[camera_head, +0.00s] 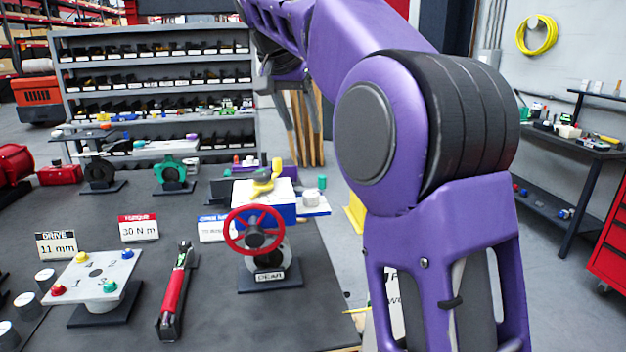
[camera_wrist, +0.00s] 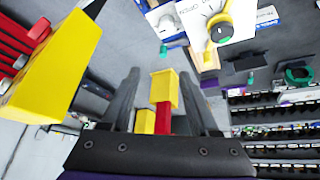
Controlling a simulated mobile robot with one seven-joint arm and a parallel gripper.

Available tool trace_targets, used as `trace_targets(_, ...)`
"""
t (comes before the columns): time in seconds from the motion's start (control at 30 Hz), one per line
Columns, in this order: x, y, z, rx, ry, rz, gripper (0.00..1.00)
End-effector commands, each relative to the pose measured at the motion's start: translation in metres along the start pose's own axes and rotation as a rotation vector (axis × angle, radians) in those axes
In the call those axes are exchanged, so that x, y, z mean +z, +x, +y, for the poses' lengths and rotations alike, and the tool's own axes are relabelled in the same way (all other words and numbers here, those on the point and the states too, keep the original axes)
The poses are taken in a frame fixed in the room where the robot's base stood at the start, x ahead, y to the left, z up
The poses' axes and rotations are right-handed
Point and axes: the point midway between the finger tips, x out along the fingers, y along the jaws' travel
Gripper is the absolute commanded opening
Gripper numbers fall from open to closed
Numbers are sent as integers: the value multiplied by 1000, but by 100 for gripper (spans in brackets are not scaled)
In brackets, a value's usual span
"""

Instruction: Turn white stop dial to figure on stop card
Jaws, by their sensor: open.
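My gripper (camera_wrist: 160,85) is open, its two grey fingers spread apart in the wrist view. In the head view it is partly visible above the far side of the bench, left of my purple arm. The actuator is a blue and white box (camera_head: 283,208) with a yellow indicator on top. The box also shows in the wrist view (camera_wrist: 198,22), beyond the fingers. A blue-headed card (camera_head: 211,229), perhaps the stop card, is partly hidden by the red handwheel.
The red handwheel (camera_head: 254,231) stands in front of the box. A red-handled wrench (camera_head: 176,295) and a plate with coloured knobs (camera_head: 93,276) lie nearer. Cards read 11 mm (camera_head: 56,246) and 30 N m (camera_head: 138,229). A yellow block (camera_wrist: 45,62) looms close at the wrist view's left.

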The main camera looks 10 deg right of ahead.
Motion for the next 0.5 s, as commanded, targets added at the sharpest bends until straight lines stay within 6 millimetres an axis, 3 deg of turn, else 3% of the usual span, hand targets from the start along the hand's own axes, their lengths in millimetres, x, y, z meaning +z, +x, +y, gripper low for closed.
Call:
trace_targets(0.27,19,14,-10,-43,-2,-117,61)
trace_targets(0.5,24,52,-10,-39,-1,-117,61)
